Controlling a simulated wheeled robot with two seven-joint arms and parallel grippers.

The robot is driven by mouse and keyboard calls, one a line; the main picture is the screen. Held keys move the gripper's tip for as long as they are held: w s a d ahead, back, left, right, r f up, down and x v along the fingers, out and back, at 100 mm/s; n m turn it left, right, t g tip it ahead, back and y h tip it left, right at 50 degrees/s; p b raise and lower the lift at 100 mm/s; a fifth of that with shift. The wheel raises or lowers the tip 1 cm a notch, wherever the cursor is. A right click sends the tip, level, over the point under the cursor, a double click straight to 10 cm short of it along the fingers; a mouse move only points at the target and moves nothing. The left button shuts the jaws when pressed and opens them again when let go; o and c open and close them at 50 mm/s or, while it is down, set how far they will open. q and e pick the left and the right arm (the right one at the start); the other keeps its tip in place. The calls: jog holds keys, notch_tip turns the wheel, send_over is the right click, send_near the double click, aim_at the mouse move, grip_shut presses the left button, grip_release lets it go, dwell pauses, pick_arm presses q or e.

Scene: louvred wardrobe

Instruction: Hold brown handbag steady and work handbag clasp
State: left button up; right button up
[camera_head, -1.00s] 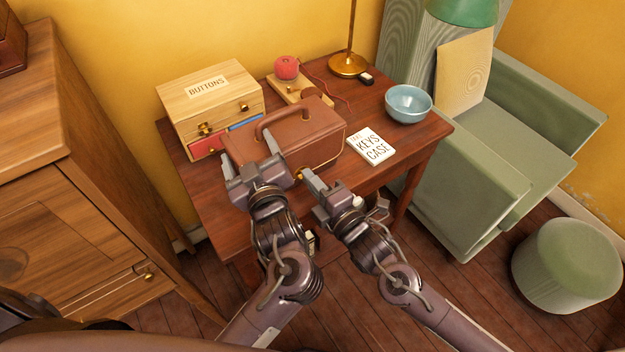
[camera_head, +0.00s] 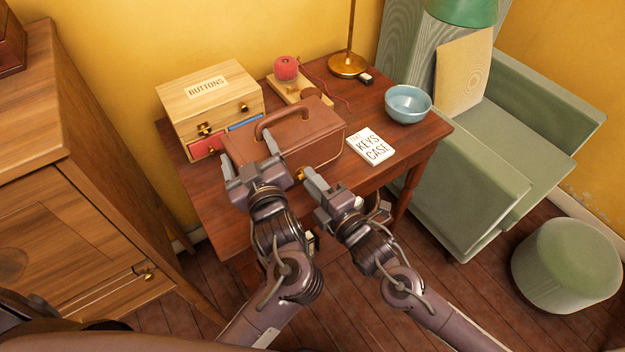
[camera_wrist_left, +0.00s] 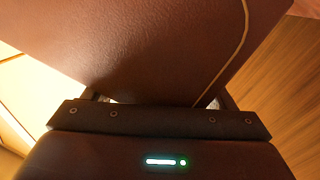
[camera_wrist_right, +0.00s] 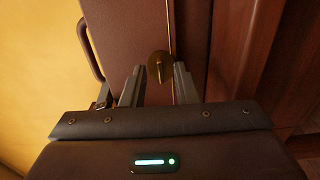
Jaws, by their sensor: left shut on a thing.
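The brown handbag (camera_head: 310,130) lies on the wooden table with its handle (camera_head: 285,112) up. My left gripper (camera_head: 249,160) is shut on the near left part of the handbag, its fingers on either side. In the left wrist view the bag's brown side (camera_wrist_left: 130,50) fills most of the picture between the fingers. The brass handbag clasp (camera_wrist_right: 158,67) is on the bag's front seam. My right gripper (camera_wrist_right: 159,80) is open, with its two fingers apart on either side of the clasp. In the head view the right gripper (camera_head: 308,178) is at the bag's front, by the clasp (camera_head: 299,173).
A wooden button box (camera_head: 208,100) stands close behind the bag on the left. A white card (camera_head: 371,146) and a blue bowl (camera_head: 408,104) are to the right.

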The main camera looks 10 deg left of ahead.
pick_arm(q)
jog(key=shift+f, duration=0.3)
pick_arm(e)
jog(key=v, duration=1.1)
jog(key=shift+s+d, duration=0.15)
jog(key=shift+s, duration=0.05)
